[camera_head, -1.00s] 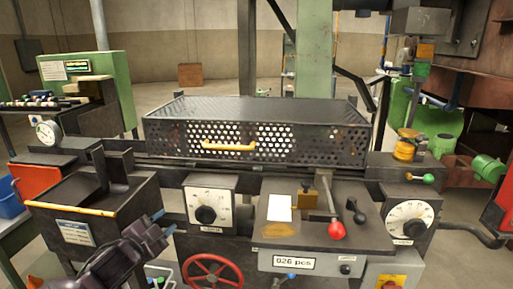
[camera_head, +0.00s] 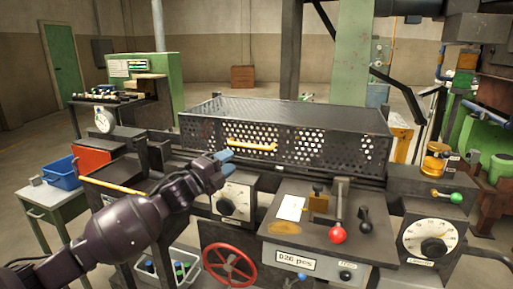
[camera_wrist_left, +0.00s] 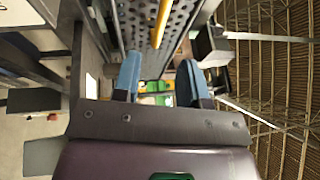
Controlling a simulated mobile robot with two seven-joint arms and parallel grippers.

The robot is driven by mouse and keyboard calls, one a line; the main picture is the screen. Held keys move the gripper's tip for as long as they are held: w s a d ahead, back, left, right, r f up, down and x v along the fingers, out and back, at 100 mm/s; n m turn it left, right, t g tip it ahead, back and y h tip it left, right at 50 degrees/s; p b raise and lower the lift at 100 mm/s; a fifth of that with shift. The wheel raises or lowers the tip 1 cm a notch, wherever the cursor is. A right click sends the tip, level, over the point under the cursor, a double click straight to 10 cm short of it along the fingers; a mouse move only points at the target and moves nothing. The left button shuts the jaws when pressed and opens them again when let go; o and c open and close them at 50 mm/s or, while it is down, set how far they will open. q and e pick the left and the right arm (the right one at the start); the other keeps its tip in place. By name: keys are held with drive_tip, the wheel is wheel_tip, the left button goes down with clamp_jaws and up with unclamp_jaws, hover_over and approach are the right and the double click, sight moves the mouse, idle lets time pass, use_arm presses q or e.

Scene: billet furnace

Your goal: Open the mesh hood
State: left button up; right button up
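The mesh hood (camera_head: 330,147) is a dark perforated metal box lying closed over the machine bed. Its yellow bar handle (camera_head: 252,145) is on the front face. My left gripper (camera_head: 229,161) is in front of the hood, just left of and a little below the handle. In the left wrist view the two blue fingers (camera_wrist_left: 160,82) are spread apart with nothing between them. The handle (camera_wrist_left: 160,24) lies ahead, in line with the gap, and the perforated face (camera_wrist_left: 134,22) is beyond. I see no contact with the handle. My right gripper is not in view.
Below the hood are a dial (camera_head: 235,198), a red-knobbed lever (camera_head: 338,233) and a red handwheel (camera_head: 230,265). A second dial (camera_head: 430,240) stands at the right. A green post (camera_head: 352,55) rises behind the hood. A blue bin (camera_head: 62,172) sits at the left.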

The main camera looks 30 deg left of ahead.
sight(253, 146)
use_arm(q)
drive_tip(key=x, duration=1)
drive_tip(key=shift+w+d, duration=0.2)
drive_tip(key=shift+w, duration=0.05)
clamp_jaws()
